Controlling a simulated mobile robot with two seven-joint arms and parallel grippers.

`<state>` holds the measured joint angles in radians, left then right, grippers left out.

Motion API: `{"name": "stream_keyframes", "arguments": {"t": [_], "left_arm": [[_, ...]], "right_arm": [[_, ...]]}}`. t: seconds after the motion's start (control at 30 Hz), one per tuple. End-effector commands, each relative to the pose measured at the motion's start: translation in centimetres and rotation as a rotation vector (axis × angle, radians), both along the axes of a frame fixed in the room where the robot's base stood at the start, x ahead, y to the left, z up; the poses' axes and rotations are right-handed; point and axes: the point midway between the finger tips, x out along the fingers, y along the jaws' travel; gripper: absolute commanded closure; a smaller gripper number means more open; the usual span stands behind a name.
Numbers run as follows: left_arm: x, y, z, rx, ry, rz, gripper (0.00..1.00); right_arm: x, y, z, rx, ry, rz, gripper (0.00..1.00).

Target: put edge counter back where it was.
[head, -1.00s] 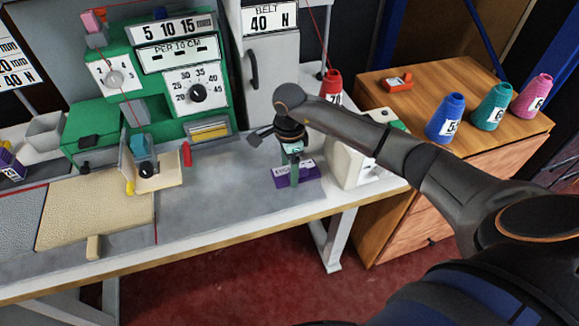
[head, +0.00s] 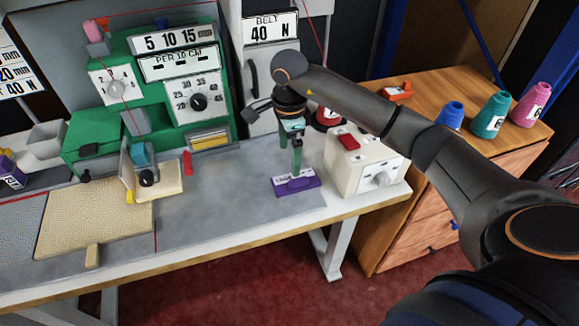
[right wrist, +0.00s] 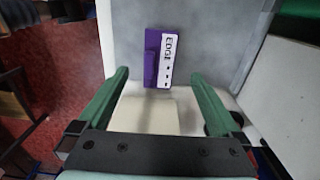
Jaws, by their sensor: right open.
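The edge counter (head: 297,183), a purple block with a white label reading EDGE, lies on the grey bench top near the front right edge. It also shows in the right wrist view (right wrist: 159,58), beyond the fingertips. My right gripper (head: 296,172) is above the counter, pointing down, with nothing between its fingers. In the right wrist view the green fingers (right wrist: 160,75) stand wide apart. My left gripper is not in view.
A white box with a red switch (head: 375,165) stands just right of the counter. A green machine with dials (head: 165,80) is at the back left. A beige rug piece (head: 95,215) lies left. Cones, including a teal one (head: 490,115), stand on a wooden cabinet. Grey bench left of the counter is clear.

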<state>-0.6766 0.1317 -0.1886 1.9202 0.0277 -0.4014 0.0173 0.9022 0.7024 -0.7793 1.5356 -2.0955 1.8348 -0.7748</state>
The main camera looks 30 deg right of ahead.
Motion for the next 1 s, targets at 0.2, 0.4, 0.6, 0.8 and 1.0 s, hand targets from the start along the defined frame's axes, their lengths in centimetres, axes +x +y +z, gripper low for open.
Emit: {"name": "stream_keyframes", "arguments": {"t": [0.2, 0.4, 0.6, 0.8, 1.0], "left_arm": [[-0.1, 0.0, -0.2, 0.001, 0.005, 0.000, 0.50], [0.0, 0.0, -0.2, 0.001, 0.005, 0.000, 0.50], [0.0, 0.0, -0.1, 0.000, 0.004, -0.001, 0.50], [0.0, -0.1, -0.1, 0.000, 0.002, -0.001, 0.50], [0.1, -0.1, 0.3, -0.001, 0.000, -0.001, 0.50]], "right_arm": [[0.0, 0.0, 2.8, 0.000, -0.001, 0.000, 0.00], [0.0, 0.0, 3.4, 0.000, 0.001, 0.000, 0.00], [0.0, 0.0, 3.4, 0.000, 0.001, 0.000, 0.00], [0.0, 0.0, 3.3, 0.000, 0.001, 0.000, 0.00], [-0.5, 1.9, 2.5, 0.071, 0.012, 0.010, 0.00]]}}
